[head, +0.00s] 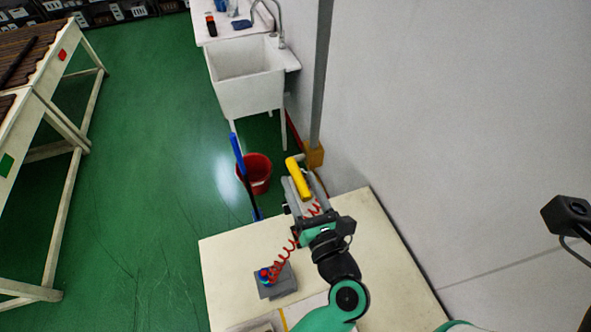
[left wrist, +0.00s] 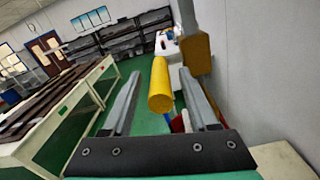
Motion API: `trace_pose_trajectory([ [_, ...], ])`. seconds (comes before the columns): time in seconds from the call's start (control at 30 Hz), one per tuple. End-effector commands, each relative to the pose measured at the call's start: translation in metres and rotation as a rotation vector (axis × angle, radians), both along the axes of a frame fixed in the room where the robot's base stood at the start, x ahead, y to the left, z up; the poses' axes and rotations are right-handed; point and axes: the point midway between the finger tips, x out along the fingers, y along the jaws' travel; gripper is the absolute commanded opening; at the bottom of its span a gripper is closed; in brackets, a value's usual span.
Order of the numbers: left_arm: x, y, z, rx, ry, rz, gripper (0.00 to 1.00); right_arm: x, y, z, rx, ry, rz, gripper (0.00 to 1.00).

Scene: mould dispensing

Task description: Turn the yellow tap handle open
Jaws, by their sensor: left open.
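The yellow tap handle (head: 298,177) shows as a thick yellow bar beyond the far end of the cream table. It also shows end-on in the left wrist view (left wrist: 160,86), between the two grey fingers. My left gripper (head: 297,184) is open, with one finger on each side of the handle. A gap shows between the handle and each finger in the wrist view, so I see no grip on it. The tap's body is mostly hidden behind my gripper. My right gripper is not in view.
The cream table (head: 225,265) carries a grey block (head: 277,284) with a red coiled hose (head: 284,258) rising toward my left wrist. A red bucket (head: 260,174) and blue-handled pole (head: 238,150) stand beyond it. A white sink (head: 243,65) is behind; a wall (head: 460,130) closes the right.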

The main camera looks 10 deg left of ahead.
Motion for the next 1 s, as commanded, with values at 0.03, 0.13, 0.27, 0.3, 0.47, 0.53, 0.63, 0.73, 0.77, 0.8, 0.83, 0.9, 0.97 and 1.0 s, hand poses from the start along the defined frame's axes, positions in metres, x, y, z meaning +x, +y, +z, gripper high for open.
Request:
trace_pose_trajectory([
  [0.03,0.0018,0.0012,-0.0004,0.000,0.000,0.000,0.59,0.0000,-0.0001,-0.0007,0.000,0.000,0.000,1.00],
  [0.13,0.0033,0.0018,-0.0003,0.001,0.001,-0.001,0.59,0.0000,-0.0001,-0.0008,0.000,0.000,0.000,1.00],
  [0.27,0.0035,0.0019,-0.0001,0.001,0.001,-0.001,0.59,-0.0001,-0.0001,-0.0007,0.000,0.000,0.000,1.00],
  [0.3,0.0035,0.0019,-0.0001,0.001,0.001,-0.001,0.59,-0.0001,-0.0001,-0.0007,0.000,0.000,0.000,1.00],
  [0.47,0.0034,0.0019,-0.0001,0.001,0.001,-0.001,0.40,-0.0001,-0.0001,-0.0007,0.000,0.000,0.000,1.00],
  [0.53,0.0034,0.0019,-0.0001,0.001,0.001,-0.001,0.27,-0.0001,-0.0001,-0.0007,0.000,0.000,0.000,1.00],
  [0.63,0.0034,0.0019,0.0000,0.001,0.001,-0.001,0.09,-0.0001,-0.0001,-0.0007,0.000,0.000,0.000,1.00],
  [0.73,0.0034,0.0019,-0.0001,0.001,0.000,0.000,0.00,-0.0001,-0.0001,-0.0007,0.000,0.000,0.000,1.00],
  [0.77,0.0034,0.0019,-0.0001,0.001,0.000,0.000,0.00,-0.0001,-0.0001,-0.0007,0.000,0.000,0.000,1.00],
  [0.8,0.0034,0.0019,0.0000,0.001,0.000,0.000,0.00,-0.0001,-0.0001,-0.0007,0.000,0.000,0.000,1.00],
  [0.83,0.0034,0.0019,-0.0001,0.001,0.000,0.000,0.00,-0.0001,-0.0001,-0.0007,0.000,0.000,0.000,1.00],
  [0.9,0.0034,0.0020,-0.0001,0.001,0.000,0.000,0.00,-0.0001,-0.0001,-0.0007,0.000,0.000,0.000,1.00],
  [0.97,0.0034,0.0020,-0.0001,0.001,0.000,0.000,0.00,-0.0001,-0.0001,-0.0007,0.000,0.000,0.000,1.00],
  [1.0,0.0034,0.0020,-0.0001,0.001,0.000,0.000,0.00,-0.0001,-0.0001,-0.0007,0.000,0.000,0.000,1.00],
])
